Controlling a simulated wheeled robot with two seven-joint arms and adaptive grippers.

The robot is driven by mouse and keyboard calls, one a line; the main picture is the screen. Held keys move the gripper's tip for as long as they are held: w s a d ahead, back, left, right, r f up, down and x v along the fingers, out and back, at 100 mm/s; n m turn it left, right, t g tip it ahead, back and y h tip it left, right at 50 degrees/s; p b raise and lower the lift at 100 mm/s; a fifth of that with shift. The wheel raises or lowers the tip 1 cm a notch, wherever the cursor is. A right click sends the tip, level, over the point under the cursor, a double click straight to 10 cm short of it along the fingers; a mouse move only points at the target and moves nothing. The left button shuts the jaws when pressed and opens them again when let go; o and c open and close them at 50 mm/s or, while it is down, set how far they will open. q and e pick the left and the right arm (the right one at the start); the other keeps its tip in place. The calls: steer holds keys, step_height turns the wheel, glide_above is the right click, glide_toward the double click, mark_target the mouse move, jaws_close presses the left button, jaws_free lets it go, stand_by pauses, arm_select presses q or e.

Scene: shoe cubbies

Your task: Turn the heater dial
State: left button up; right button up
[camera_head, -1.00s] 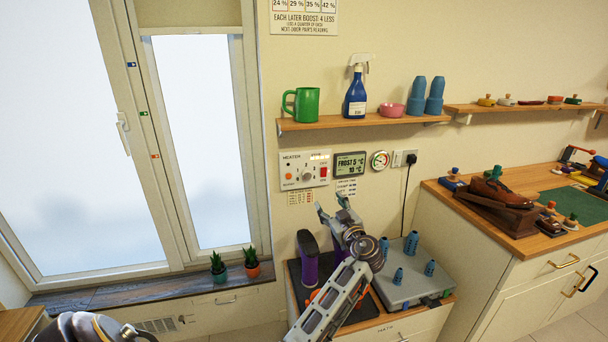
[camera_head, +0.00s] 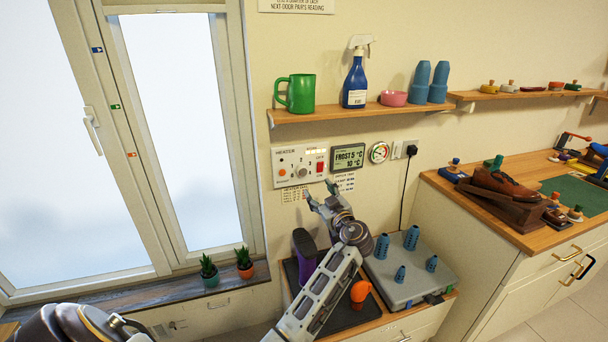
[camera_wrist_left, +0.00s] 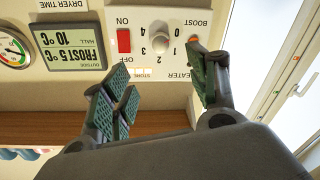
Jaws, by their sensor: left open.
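The heater panel (camera_head: 289,157) is a white plate on the wall below the shelf. Its pale round dial (camera_head: 302,171) sits mid-panel. The panel is upside down in the left wrist view, where the dial (camera_wrist_left: 160,41) shows with numbers around it, a red switch (camera_wrist_left: 124,41) and an orange button (camera_wrist_left: 193,38). My left gripper (camera_head: 320,191) is open and empty, below and slightly right of the dial in the head view. In the left wrist view its green-padded fingers (camera_wrist_left: 165,88) are spread, with the dial beyond the gap between them, apart from them. My right gripper is not in view.
A display (camera_head: 347,158) and a round gauge (camera_head: 379,152) are right of the panel. The shelf (camera_head: 340,115) above holds a green mug (camera_head: 299,94) and spray bottle (camera_head: 355,80). A purple boot (camera_head: 305,255) and blue pegs stand on the low cabinet below. A window is left.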

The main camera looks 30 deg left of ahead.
mark_target(303, 172)
arm_select(q)
steer(key=p+x, duration=0.1)
steer(key=x, duration=1)
steer(key=shift+w+a, duration=0.15)
steer(key=shift+a, duration=0.1)
steer(key=shift+w+a, duration=0.45)
steer(key=shift+a, duration=0.1)
steer(key=shift+w+a+p, duration=0.25)
steer(key=shift+a+p, duration=0.05)
steer(key=shift+a, duration=0.1)
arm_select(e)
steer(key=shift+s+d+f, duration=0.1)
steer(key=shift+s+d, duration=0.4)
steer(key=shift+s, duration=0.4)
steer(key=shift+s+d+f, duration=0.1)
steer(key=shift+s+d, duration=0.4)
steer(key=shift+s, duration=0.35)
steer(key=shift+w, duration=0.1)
arm_select(q)
steer(key=shift+c, duration=1)
steer(key=c, duration=0.8)
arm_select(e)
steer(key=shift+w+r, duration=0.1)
arm_select(q)
steer(key=shift+f, duration=0.1)
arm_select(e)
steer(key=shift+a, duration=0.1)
